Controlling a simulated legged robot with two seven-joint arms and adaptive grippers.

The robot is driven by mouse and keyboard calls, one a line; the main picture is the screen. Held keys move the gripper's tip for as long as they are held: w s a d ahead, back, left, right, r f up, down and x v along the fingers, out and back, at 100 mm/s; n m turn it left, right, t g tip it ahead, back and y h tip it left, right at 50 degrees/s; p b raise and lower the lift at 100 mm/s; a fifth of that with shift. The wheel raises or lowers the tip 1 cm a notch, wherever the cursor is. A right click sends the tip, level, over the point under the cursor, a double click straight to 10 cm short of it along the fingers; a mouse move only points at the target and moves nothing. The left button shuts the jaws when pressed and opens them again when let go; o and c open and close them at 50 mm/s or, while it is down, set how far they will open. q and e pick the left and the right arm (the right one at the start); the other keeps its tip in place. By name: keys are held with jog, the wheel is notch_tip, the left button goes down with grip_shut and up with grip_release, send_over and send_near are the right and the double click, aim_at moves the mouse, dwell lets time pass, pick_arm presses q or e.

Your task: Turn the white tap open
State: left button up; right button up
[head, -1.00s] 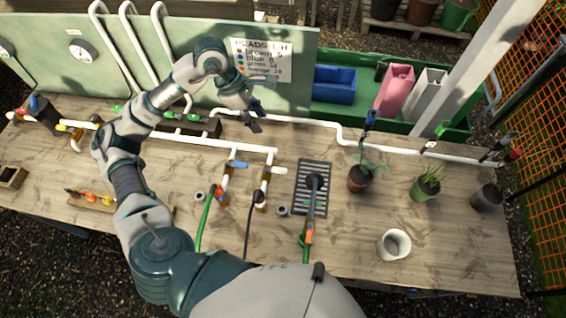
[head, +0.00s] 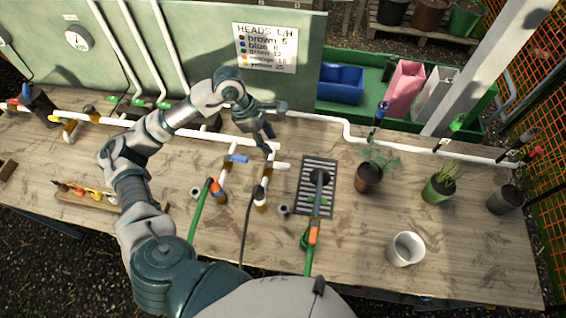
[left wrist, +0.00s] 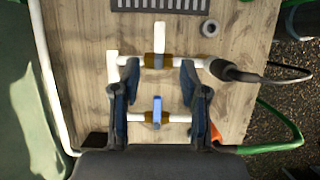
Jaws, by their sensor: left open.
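The white tap (head: 280,165) has a white lever on a brass valve in the right-hand of two pipe branches on the bench. In the left wrist view the white tap (left wrist: 160,38) lies just beyond the fingertips, its lever across the pipe. My left gripper (head: 268,142) is open and empty, above and just behind this tap in the head view, partly covering its valve. In the left wrist view my left gripper (left wrist: 158,72) has its fingers spread on either side of the tap's line, not visibly touching it. My right gripper is not in view.
A blue-handled tap (head: 236,158) sits on the neighbouring branch; it also shows between the fingers in the left wrist view (left wrist: 156,112). A drain grate (head: 317,190) and potted plants (head: 368,175) stand to the right. A green hose (head: 200,212) and a dark hose (head: 245,228) run frontward.

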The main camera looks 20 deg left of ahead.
aim_at(283, 164)
pick_arm(q)
jog(key=x, duration=1)
jog(key=shift+w+a+f, duration=0.1)
jog(key=shift+a+f, duration=0.1)
jog(key=shift+f, duration=0.3)
jog(key=shift+d+f, duration=0.25)
jog(key=shift+f, duration=0.3)
jog(key=shift+d, duration=0.3)
jog(key=shift+w+a, duration=0.1)
grip_shut()
